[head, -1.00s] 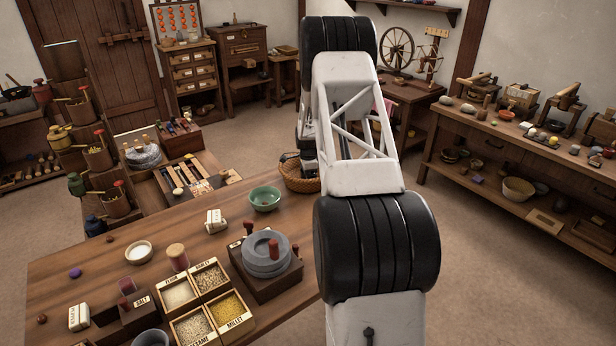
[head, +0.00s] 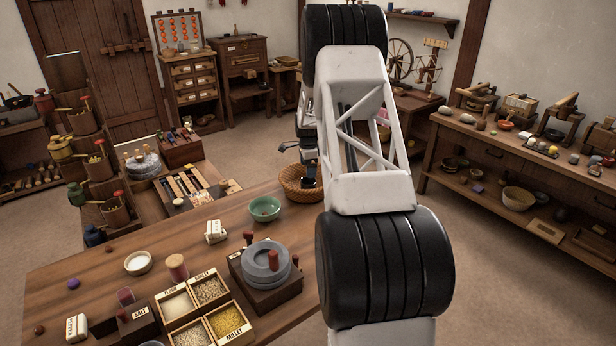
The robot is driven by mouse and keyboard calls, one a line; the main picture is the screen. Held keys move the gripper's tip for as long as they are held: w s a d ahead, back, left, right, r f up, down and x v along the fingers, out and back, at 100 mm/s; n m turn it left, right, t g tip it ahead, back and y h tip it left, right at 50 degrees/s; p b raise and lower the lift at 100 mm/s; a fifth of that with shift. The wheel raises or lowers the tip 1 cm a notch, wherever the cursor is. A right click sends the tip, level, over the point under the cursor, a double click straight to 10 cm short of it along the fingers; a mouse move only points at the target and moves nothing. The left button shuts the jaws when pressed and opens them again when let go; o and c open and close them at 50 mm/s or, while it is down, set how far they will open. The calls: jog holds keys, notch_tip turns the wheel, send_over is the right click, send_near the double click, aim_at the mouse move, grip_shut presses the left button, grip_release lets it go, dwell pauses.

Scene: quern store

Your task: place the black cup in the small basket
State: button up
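The small wicker basket (head: 289,187) stands at the far right edge of the near wooden table, partly hidden behind my arm. A dark shape, which looks like the black cup (head: 309,183), sits inside the basket against its right side; my arm covers part of this area. My gripper (head: 294,149) is above the basket, apart from the dark shape. One dark finger is splayed out to the left, so it looks open; the other side is hidden by my arm.
A green bowl (head: 264,208) stands close to the left of the basket. A white box (head: 215,230), a stone quern (head: 266,264) and a grain tray (head: 207,312) are on the same table. A low stand with tools (head: 190,185) lies behind it.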

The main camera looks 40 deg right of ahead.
jog(key=shift+r, duration=1.4)
jog(key=s+a+r+n, duration=0.3)
jog(key=s+a+r, duration=0.3)
jog(key=a+r, duration=0.3)
jog(key=s+a+r+n+t, duration=0.1)
jog(key=s+a+r+n, duration=0.4)
jog(key=a, duration=0.5)
jog(key=s+a+r+n, duration=0.2)
jog(key=s+a+r, duration=0.5)
jog(key=a+r, duration=0.25)
jog(key=s+a+r+n+t, duration=0.1)
jog(key=s+a+r+n, duration=0.15)
jog(key=s+a, duration=0.45)
jog(key=s+a+r+n, duration=0.1)
jog(key=s+a+n, duration=0.3)
jog(key=s, duration=0.5)
jog(key=s+a+f+n, duration=0.1)
jog(key=s+a, duration=0.3)
jog(key=s, duration=0.5)
jog(key=s+a+f+n, duration=0.2)
jog(key=s+a+n, duration=0.2)
jog(key=s, duration=0.5)
jog(key=shift+s+f+n+t, duration=0.25)
jog(key=shift+f+n+t, duration=0.05)
jog(key=shift+n, duration=0.05)
